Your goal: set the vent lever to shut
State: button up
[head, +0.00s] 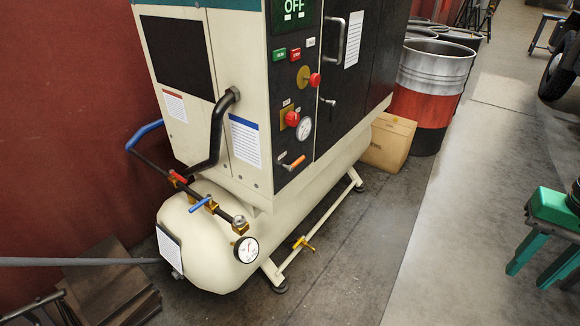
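The task's machine is a cream and black compressor cabinet (228,60) on a cream tank (212,262). No label reading "vent" is legible. One lever with an orange handle (294,163) sits low on the black front panel, tilted up to the right. A small blue-handled lever (200,204) sits on the pipe above the tank, slanting up to the right. A yellow lever (304,243) shows low by the tank's underside frame. I cannot tell which is the vent lever. My gripper is not in view.
A cardboard box (388,141) and metal drums (435,72) stand behind.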

aim_at(290, 168)
jog(key=u, duration=0.15)
jog(key=i, duration=1)
jog(key=z, duration=0.05)
